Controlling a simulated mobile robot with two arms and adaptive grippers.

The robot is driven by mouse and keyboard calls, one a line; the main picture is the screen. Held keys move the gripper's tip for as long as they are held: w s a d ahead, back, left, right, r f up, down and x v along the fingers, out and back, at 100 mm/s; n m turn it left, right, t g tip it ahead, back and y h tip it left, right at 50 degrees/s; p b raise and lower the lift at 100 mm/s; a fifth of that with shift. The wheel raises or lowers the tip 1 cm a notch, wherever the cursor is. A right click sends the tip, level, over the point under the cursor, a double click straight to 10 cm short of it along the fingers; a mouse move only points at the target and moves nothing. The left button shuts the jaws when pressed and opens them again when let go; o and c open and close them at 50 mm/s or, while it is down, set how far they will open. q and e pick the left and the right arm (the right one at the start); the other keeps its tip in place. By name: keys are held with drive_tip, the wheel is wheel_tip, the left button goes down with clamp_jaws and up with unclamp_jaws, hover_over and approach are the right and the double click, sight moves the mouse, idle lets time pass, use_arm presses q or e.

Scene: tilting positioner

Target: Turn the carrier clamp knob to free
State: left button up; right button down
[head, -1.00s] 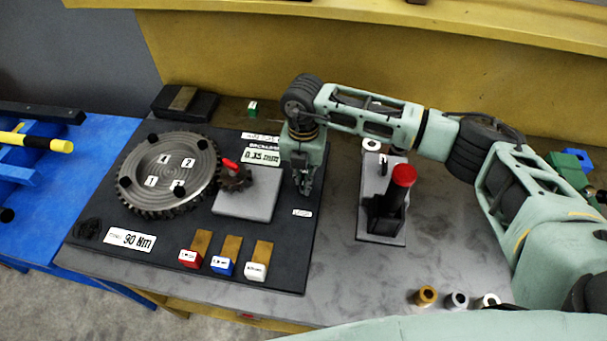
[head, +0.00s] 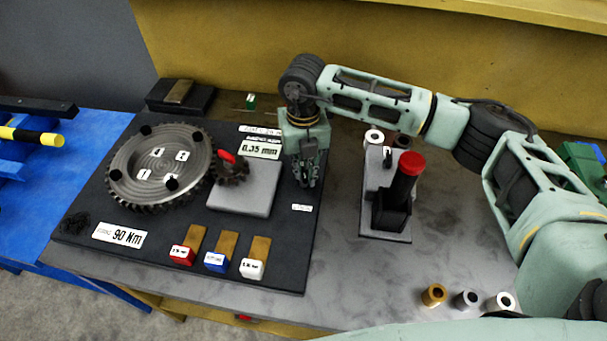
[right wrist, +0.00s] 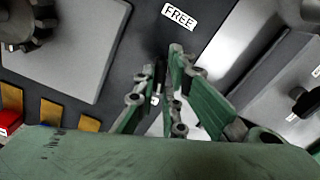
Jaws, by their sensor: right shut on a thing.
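My right gripper (head: 306,178) points down at the right part of the dark fixture board (head: 190,255). In the right wrist view its fingers (right wrist: 165,80) are close together, shut on a small dark part between them. This part appears to be the carrier clamp knob (right wrist: 159,66), mostly hidden by the fingers. A white label reading FREE (right wrist: 179,17) lies on the board beyond the fingertips. In the head view the fingers hide the knob, and which way it points cannot be told. My left gripper is not in view.
A large toothed wheel (head: 160,168) and a grey plate (head: 255,200) with a small gear (head: 231,170) lie left of the gripper. A black stand with a red-topped post (head: 405,178) stands to the right. Several small bushings (head: 466,299) sit at the front.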

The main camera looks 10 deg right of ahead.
sight(303, 172)
drive_tip(key=n+b, duration=0.8)
drive_tip(key=b, duration=0.1)
drive_tip(key=shift+f, duration=0.2)
drive_tip(key=n+b, duration=0.2)
drive_tip(key=n, duration=0.1)
drive_tip(key=shift+r, duration=0.1)
drive_tip(key=shift+r+n+b, duration=0.1)
drive_tip(key=shift+n+b, duration=0.7)
drive_tip(key=shift+n, duration=0.4)
drive_tip(key=shift+r, duration=0.1)
drive_tip(key=c, duration=1.8)
unclamp_jaws()
wheel_tip(303, 172, up, 12)
drive_tip(key=shift+f, duration=0.1)
